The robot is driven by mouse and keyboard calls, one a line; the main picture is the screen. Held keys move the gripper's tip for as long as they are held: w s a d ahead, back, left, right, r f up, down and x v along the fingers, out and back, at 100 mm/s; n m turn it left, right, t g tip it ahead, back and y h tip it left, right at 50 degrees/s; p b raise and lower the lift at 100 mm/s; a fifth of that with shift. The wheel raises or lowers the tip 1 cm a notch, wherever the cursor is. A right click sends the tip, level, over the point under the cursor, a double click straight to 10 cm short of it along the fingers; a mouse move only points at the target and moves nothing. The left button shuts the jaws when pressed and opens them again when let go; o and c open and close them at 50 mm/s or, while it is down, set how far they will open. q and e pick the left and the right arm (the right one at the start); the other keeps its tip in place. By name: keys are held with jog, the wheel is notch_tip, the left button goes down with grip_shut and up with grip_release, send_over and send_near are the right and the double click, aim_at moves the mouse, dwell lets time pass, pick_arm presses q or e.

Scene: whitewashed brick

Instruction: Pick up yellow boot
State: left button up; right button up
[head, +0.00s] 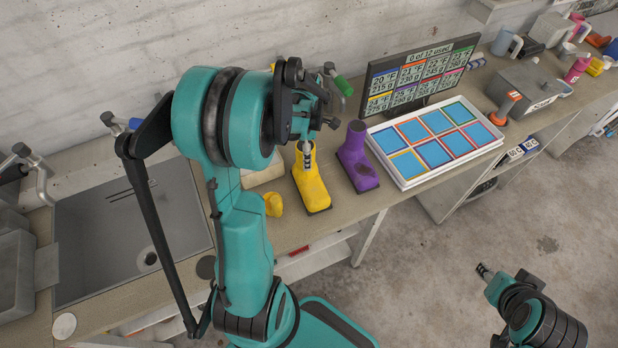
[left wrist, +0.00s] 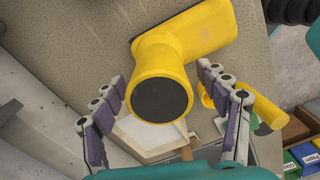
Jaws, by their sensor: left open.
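The yellow boot (head: 313,188) stands upright on the bench, left of the purple boot (head: 356,158). My left gripper (head: 306,150) is at the top of its shaft, partly hidden by my own arm. In the left wrist view, the yellow boot (left wrist: 205,32) has its round dark opening facing the camera. The fingers of my left gripper (left wrist: 160,80) are spread on either side of the shaft, with gaps visible on both sides. My right gripper (head: 483,270) is at the lower right, away from the bench over the floor; its jaw state is unclear.
A small yellow object (head: 273,204) is close left of the boot. A white tray (head: 395,178) with coloured-edged blue squares and a monitor (head: 418,75) are to the right. A sink (head: 128,225) is at the left. The bench's front edge runs just before the boot.

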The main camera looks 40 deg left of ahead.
aim_at(311, 174)
pick_arm(q)
notch_tip(311, 174, down, 3)
jog(key=shift+w+r, duration=0.1)
grip_shut()
jog(key=shift+r, duration=0.1)
